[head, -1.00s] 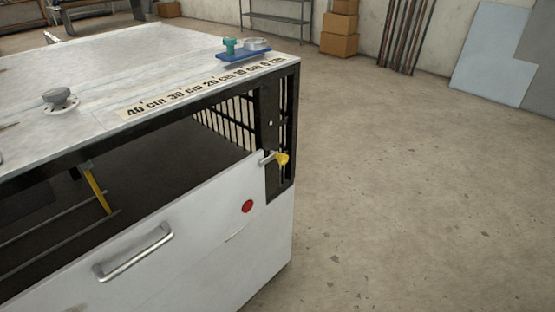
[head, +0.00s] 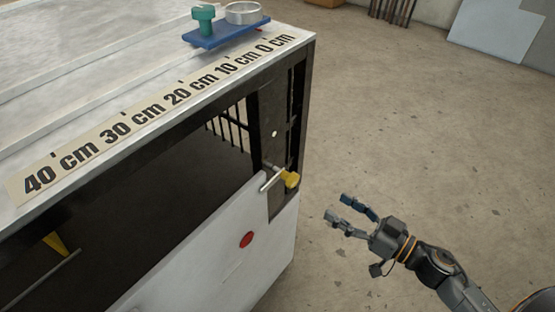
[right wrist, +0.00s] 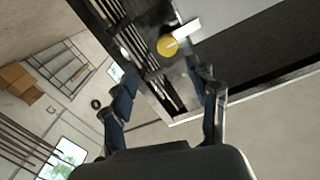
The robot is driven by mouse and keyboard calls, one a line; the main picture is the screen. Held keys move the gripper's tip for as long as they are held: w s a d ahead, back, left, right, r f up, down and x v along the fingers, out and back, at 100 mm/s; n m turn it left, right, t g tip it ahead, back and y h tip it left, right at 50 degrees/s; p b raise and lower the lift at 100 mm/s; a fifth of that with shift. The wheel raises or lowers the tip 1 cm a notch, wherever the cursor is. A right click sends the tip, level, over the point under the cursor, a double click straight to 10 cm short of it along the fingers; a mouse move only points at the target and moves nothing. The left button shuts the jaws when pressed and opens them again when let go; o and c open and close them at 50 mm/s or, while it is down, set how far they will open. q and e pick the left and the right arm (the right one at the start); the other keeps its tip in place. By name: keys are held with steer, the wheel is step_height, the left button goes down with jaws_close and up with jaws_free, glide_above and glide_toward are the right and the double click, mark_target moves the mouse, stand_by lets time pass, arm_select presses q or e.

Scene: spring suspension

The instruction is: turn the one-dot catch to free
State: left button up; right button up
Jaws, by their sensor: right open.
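The catch with a yellow knob (head: 290,179) and a metal bar sits on the black corner post (head: 278,150), at the top right corner of the white front panel. One white dot (head: 275,134) shows on the post above it. My right gripper (head: 352,214) is open and empty, to the right of the catch and apart from it. In the right wrist view the yellow knob (right wrist: 167,45) and its pale bar lie ahead, beyond and between the open fingers (right wrist: 160,95). My left gripper is not in view.
The white panel (head: 215,255) carries a red disc (head: 246,240). On the bench top (head: 110,70) are a distance scale (head: 150,115) and a blue tray (head: 226,32) with a green-topped piece and a metal ring. The floor right of the bench is clear.

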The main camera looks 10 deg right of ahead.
mark_target(296, 181)
steer(key=x, duration=0.4)
steer(key=p+x, duration=0.1)
steer(key=x, duration=0.3)
steer(key=r+p+x, duration=0.1)
steer(key=x, duration=0.3)
steer(key=shift+a+r, duration=0.1)
steer(key=shift+a, duration=0.4)
steer(key=shift+w+a, duration=0.35)
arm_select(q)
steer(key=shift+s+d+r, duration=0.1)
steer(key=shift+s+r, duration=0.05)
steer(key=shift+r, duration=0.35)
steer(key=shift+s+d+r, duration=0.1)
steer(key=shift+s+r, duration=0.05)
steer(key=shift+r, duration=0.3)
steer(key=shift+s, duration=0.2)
arm_select(e)
jaws_close()
